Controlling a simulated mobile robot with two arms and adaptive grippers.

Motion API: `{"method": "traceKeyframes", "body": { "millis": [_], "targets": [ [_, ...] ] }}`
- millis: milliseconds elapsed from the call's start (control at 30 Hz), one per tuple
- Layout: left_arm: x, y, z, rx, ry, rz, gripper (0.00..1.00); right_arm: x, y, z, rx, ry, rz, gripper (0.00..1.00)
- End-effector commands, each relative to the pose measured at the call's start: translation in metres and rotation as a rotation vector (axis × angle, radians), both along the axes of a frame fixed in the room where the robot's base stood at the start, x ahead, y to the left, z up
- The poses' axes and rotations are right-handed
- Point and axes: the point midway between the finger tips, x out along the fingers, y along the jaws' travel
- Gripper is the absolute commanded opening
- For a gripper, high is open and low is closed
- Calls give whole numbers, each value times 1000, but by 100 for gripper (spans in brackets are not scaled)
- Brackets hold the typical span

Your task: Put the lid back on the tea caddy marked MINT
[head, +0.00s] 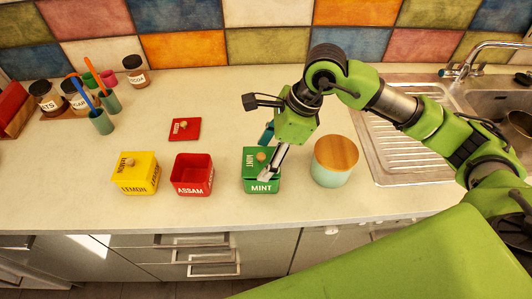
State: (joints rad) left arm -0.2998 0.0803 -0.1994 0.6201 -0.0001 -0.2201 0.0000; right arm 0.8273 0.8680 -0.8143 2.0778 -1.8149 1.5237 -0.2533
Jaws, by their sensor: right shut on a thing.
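The green tea caddy marked MINT (264,187) stands on the counter near its front edge. I cannot tell whether the lid rests fully on the rim or is slightly above or tilted. My right gripper (268,165) comes down from above and is shut on the lid, its silver finger beside the knob. The gripper hides part of the lid's right side. My left gripper is not in view.
An open red ASSAM caddy (191,190) stands left of MINT, its red lid (191,134) lying behind it. A lidded yellow LEMON caddy (135,187) is farther left.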

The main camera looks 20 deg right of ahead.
Motion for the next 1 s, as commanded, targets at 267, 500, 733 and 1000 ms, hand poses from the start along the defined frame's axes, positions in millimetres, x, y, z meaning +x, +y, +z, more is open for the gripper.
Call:
{"method": "traceKeyframes", "body": {
  "millis": [267, 500, 733, 1000],
  "targets": [
    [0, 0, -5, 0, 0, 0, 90, 0, 0, -2, 1, 0, 0, 41],
    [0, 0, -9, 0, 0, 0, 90, 0, 0, -3, 1, 0, 0, 41],
    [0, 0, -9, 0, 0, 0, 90, 0, 0, -3, 0, 0, 0, 41],
    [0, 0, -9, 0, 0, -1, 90, 0, 0, -3, 0, 0, 0, 41]
  ]
}}
